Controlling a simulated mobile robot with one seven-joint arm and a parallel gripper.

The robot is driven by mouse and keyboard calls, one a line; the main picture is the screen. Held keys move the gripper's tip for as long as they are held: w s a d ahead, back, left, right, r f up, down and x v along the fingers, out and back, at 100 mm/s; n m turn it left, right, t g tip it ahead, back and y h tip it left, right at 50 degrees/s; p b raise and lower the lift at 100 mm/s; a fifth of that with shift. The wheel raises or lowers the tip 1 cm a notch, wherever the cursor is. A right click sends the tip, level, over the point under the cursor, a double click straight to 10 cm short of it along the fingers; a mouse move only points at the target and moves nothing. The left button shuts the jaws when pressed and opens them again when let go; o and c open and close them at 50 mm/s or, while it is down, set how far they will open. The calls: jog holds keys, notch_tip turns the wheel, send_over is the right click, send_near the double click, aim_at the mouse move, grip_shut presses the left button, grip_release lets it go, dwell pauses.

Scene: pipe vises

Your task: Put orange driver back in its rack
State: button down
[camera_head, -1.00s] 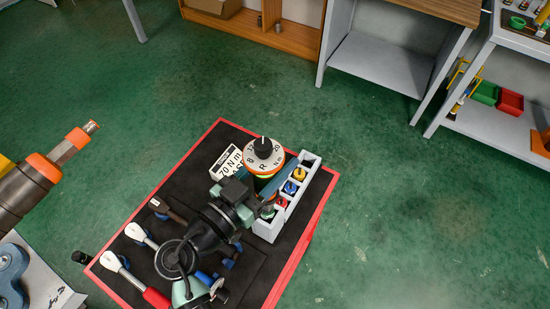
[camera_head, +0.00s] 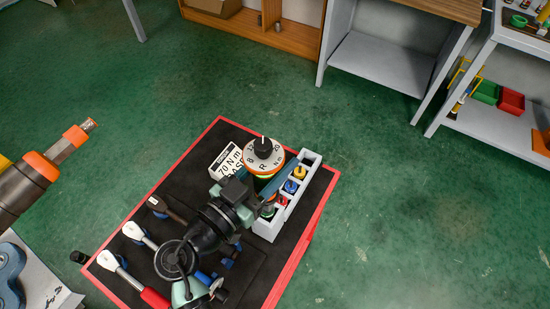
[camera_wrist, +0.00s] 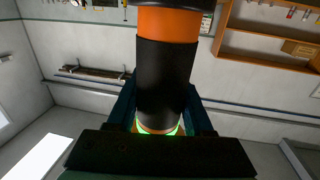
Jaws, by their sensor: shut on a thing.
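The orange driver (camera_head: 262,168) stands upright between the fingers of my gripper (camera_head: 268,187), with a pale numbered dial and a black knob on top. In the wrist view its orange and black cylindrical body (camera_wrist: 165,75) fills the middle, with a green-lit ring low down, and the gripper (camera_wrist: 160,115) is shut on it. The pale rack (camera_head: 268,230) is close on the right of the gripper. It holds several small items with red, blue and yellow tops; its far end looks empty. My arm hides the driver's lower end and part of the rack.
The black cart top (camera_head: 190,160) has a red rim. It carries a white 70 N m label box (camera_head: 225,161) and wrenches (camera_head: 150,242) on the left. Grey shelves (camera_head: 385,65) are beyond the clear green floor.

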jog(key=shift+f+b, duration=4.15)
jog(key=shift+b, duration=0.85)
dwell(3.0)
